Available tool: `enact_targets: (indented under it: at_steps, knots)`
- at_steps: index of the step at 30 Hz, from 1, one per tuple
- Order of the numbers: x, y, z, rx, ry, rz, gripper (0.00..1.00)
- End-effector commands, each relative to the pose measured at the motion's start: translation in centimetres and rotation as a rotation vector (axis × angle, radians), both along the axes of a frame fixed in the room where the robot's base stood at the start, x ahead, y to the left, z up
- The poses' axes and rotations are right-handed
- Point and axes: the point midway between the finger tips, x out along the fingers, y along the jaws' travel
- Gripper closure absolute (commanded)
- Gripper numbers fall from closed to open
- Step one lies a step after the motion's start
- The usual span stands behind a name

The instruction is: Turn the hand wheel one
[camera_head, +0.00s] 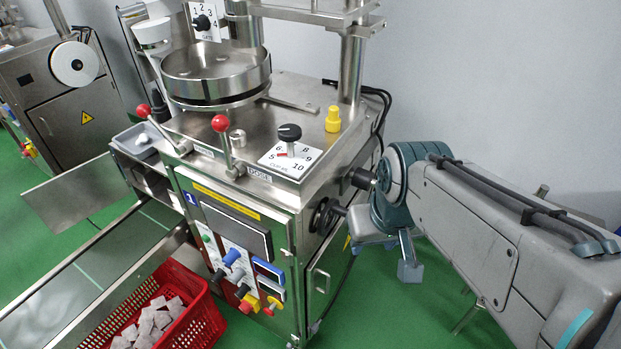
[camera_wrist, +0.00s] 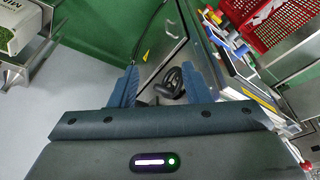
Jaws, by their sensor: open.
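The hand wheel (camera_head: 325,216) is a dark wheel with a protruding handle on the right side wall of the machine marked 1. It also shows in the wrist view (camera_wrist: 170,83), between and beyond my fingers. My gripper (camera_wrist: 160,80) is open and empty, with its two blue-grey fingers apart. In the head view my gripper sits just right of the wheel, and part of it is hidden by my arm. The fingers appear short of the wheel; I cannot tell the exact gap.
A black knob (camera_head: 362,178) juts from the side wall above the wheel. The machine's front panel (camera_head: 235,265) has several buttons and switches. A red crate (camera_head: 208,320) of teabags stands in front. Green floor (camera_head: 400,315) lies open below my arm.

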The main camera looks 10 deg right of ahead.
Motion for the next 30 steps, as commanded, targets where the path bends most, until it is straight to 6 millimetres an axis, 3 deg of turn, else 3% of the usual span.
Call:
enact_targets:
  at_steps: [5, 11, 21, 30]
  knots:
    - [3.2, -0.6, 0.9, 0.055, 0.06, 0.129, 0.57]
    - [8.7, -1.0, 1.3, 0.145, 0.096, 0.392, 0.57]
    - [17.3, -4.4, -0.7, 0.232, 0.023, 0.758, 0.57]
    - [20.0, -5.8, -2.2, 0.236, -0.028, 0.884, 0.57]
